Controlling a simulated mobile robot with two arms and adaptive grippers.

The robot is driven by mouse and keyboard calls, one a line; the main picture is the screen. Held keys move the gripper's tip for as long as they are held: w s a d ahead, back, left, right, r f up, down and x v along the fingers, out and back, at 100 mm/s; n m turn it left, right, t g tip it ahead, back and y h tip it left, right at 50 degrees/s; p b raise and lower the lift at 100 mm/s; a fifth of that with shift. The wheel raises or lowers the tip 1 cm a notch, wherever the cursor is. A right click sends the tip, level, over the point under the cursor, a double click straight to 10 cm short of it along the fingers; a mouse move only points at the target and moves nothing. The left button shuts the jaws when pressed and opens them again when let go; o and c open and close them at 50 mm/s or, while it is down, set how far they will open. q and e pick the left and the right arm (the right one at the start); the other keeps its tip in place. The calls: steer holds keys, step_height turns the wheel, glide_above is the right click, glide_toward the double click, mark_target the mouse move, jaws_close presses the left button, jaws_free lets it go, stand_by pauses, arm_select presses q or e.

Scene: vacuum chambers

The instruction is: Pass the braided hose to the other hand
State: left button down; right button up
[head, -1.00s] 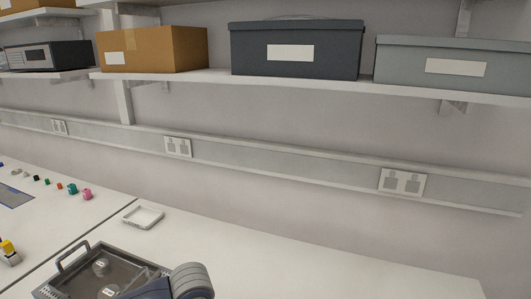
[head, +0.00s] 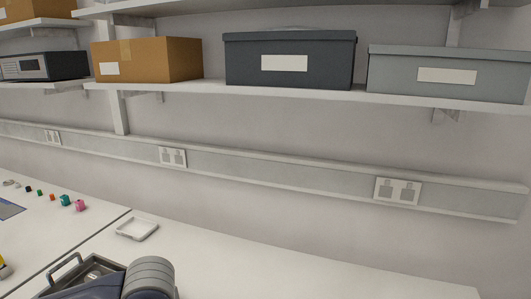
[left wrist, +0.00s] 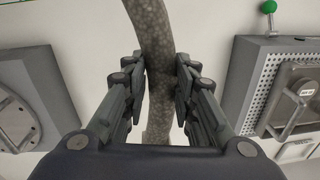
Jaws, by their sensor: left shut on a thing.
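The braided hose (left wrist: 150,25) is a mottled grey-brown tube in the left wrist view. It runs from the top edge down between the fingers of my left gripper (left wrist: 161,80). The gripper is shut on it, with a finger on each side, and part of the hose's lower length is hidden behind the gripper. The head view shows neither the hose nor a gripper; only a dark blue and grey part of my arm shows at its bottom edge. My right gripper is in neither view.
In the left wrist view, a grey box with a round plate (left wrist: 15,120) stands left and a perforated chamber with a door handle (left wrist: 262,100) right. In the head view, a metal tray (head: 62,276) lies partly behind my arm. A small white tray (head: 137,229) is beyond; the bench to its right is clear.

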arm_select(q)
steer(key=n, duration=0.1)
steer(key=s+a+r+n, duration=0.1)
steer(key=n, duration=0.1)
steer(key=s+r+n, duration=0.1)
steer(key=n, duration=0.1)
steer(key=shift+s+a, duration=0.1)
steer(key=shift+a, duration=0.25)
